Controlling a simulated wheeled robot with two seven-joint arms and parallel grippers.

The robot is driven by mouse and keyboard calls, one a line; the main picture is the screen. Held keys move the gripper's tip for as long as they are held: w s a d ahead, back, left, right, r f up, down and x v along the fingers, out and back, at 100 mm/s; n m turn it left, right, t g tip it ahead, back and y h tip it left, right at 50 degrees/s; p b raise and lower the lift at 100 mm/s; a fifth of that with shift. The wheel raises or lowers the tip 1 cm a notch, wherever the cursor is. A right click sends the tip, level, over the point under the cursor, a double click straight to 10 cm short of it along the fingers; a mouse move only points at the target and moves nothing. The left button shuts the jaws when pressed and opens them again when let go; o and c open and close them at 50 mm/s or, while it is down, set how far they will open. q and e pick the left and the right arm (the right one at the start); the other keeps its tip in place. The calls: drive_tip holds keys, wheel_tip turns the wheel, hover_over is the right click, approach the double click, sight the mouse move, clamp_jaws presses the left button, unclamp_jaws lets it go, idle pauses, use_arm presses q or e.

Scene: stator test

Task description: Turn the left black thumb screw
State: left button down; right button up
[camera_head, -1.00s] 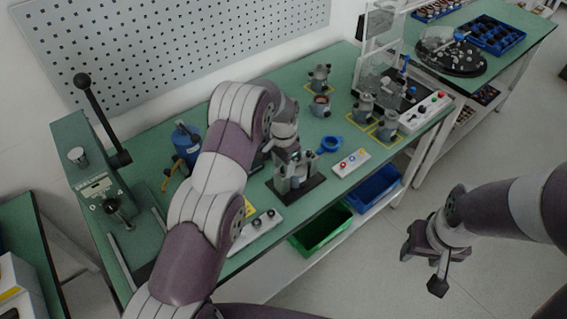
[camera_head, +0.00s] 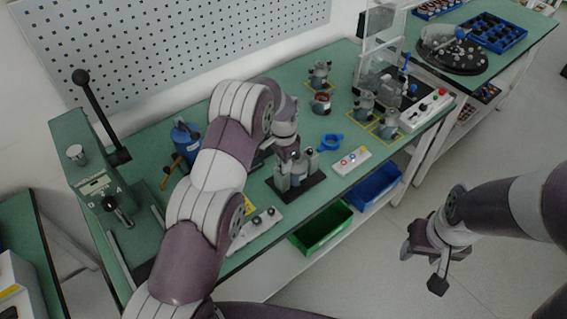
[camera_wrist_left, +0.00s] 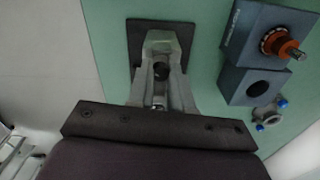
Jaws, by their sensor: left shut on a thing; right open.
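A grey metal fixture on a black base plate (camera_head: 308,190) stands near the front edge of the green bench. It also shows in the wrist view (camera_wrist_left: 134,40). A black thumb screw (camera_head: 309,152) shows on its right side. A black knob (camera_wrist_left: 161,71) shows between the finger ends in the wrist view. My left gripper (camera_head: 287,160) reaches down onto the left side of the fixture, shut on the left black thumb screw, which the fingers mostly hide. Its fingers (camera_wrist_left: 160,95) point at the fixture in the wrist view. My right gripper (camera_head: 424,258) is open and empty, off the bench.
A blue ring part (camera_head: 331,142) and a white button box (camera_head: 352,160) lie right of the fixture. Another button box (camera_head: 255,230) lies front left. Grey motor housings (camera_head: 364,104) stand behind. Green (camera_head: 322,232) and blue bins (camera_head: 376,188) sit below the bench edge.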

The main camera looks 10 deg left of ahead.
use_arm(q)
drive_tip(key=m+b, duration=0.1)
drive_tip(key=m, duration=0.2)
drive_tip(key=shift+m+b, duration=0.5)
drive_tip(key=shift+m, duration=1.9)
drive_tip(key=c, duration=1)
unclamp_jaws()
drive_tip(key=shift+r, duration=0.1)
